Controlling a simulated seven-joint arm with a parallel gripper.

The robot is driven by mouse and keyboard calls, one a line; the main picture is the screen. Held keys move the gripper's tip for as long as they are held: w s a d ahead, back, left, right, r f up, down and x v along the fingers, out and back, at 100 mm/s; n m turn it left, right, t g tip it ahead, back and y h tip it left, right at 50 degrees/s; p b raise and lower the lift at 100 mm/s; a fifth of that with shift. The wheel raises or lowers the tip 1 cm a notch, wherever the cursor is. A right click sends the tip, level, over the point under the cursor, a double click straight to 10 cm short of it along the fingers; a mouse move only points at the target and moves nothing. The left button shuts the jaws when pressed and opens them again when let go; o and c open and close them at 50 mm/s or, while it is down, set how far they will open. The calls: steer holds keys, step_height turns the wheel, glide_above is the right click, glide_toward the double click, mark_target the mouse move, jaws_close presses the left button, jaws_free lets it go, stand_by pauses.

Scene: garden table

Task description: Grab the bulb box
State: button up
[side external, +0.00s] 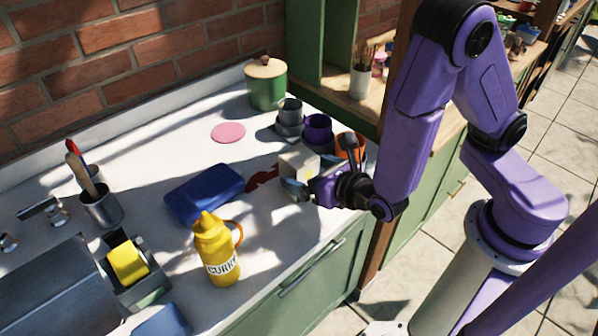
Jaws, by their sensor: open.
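A small cream-white box (299,162), which looks like the bulb box, stands on the white counter right of the middle, near the front edge. My gripper (297,189) is low over the counter just in front of the box, reaching in from the right. It is open. The gripper partly hides the lower front of the box, and I cannot tell whether the fingers touch it.
A dark red item (261,180) lies left of the box. Grey cups (290,112), a purple cup (318,127) and an orange pot (350,146) stand close behind. A blue case (204,193) and yellow curry bottle (216,250) are left.

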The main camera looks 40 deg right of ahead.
steer(key=shift+x, duration=1.85)
steer(key=c, duration=1.1)
steer(key=shift+r, duration=0.1)
